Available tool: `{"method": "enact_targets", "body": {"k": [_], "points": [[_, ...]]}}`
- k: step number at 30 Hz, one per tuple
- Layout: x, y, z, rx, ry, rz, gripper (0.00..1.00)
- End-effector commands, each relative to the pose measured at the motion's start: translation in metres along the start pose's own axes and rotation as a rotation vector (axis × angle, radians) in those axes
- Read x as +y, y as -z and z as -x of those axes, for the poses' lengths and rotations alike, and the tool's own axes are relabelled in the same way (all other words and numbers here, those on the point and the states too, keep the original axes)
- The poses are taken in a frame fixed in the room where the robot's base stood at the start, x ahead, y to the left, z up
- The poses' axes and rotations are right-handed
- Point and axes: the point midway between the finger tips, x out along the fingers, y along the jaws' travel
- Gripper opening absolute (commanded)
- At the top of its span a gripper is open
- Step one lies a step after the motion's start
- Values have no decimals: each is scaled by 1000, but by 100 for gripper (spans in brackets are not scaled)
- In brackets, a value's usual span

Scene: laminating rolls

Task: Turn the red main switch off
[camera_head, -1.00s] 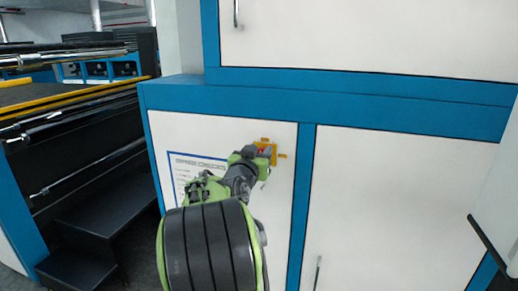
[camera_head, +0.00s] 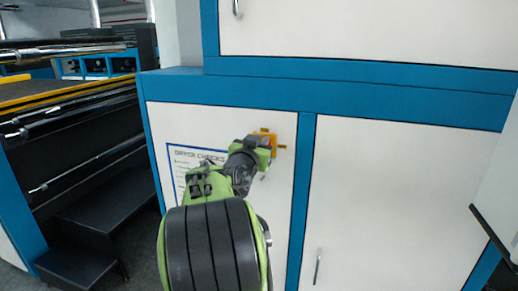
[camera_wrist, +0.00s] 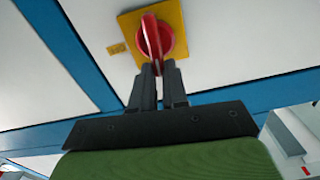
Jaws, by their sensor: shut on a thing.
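The red main switch (camera_wrist: 152,38) is a round red knob with a raised handle on a yellow plate (camera_wrist: 178,15), fixed to a white cabinet panel. In the wrist view my gripper (camera_wrist: 160,66) has its two dark fingers closed around the lower end of the handle. The handle runs roughly in line with the fingers in that view. In the head view my gripper (camera_head: 258,147) is at the yellow plate (camera_head: 281,147) and hides most of the switch.
The panel has blue frame edges (camera_head: 303,190) and a blue ledge (camera_head: 330,95) above. A printed sheet (camera_head: 180,157) is left of the switch. A door handle (camera_head: 318,266) is at lower right. Rollers and dark steps (camera_head: 110,215) stand at the left.

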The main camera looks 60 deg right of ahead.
Motion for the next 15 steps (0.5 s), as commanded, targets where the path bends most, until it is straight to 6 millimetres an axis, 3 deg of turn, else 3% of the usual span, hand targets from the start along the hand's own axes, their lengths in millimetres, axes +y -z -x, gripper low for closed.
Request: {"method": "enact_targets", "body": {"k": [15], "points": [[13,-9,0,9,4,-457,0]]}}
